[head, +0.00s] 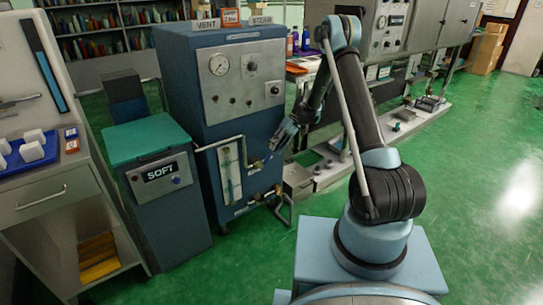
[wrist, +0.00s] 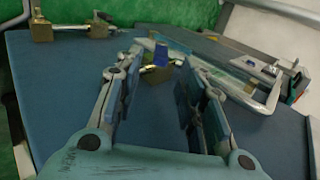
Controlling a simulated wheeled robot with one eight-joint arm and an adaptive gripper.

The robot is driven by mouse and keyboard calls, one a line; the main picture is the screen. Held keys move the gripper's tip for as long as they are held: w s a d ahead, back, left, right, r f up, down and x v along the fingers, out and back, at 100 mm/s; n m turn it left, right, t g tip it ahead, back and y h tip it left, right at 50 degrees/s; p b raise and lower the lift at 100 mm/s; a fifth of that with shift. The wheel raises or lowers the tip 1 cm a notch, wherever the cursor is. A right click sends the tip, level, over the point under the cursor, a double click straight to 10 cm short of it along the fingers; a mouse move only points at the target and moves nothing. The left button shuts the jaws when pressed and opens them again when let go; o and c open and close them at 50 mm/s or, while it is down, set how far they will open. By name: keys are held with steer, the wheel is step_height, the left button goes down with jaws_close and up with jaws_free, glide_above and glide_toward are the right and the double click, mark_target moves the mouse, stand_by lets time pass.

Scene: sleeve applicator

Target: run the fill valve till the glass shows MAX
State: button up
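The blue boiler cabinet (head: 215,115) stands left of my arm, with the upright sight glass (head: 230,172) on its front. The level in the glass and any MAX mark are too small to read. In the wrist view, a brass valve with a blue knob (wrist: 160,54) sits beyond and between my fingertips. I cannot tell from a label whether it is the fill valve. My gripper (wrist: 165,82) is open and empty, its two fingers apart on either side of the knob, and not visibly touching it. In the head view my gripper (head: 275,146) is right of the glass, close to the cabinet.
A pressure gauge (head: 219,64) is higher on the cabinet. Brass fittings (head: 256,196) and pipes stick out low on its front; another brass fitting (wrist: 75,31) shows in the wrist view. A bin marked SOFT (head: 165,185) stands at left. Green floor is clear at right.

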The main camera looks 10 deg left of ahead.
steer(key=v, duration=0.6)
